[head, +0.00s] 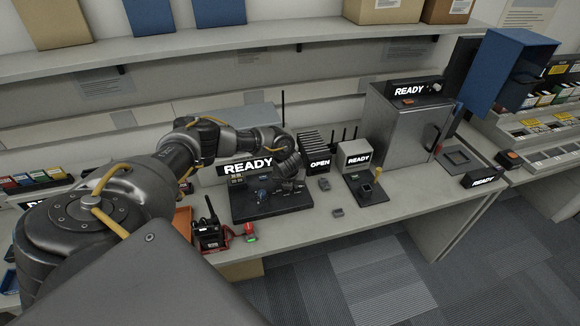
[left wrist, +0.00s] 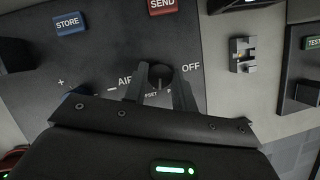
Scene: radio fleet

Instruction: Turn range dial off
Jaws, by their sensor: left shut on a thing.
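The range dial (left wrist: 161,73) is a small dark round knob on the dark control panel, between the labels AIR and OFF in the left wrist view. My left gripper (left wrist: 160,82) is shut on the dial, with one finger on each side of it. The fingers hide part of the dial and some lettering below it, so its pointer setting is unclear. In the head view the panel (head: 262,212) lies on the bench below a READY display, and my left gripper (head: 290,187) is over its right part. My right gripper is in neither view.
A blue STORE button (left wrist: 69,23) and a red SEND button (left wrist: 162,6) sit above the dial. A black handheld radio (head: 209,236) stands left of the panel. A grey cabinet (head: 405,125) stands at the right. The bench front right of the panel is mostly clear.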

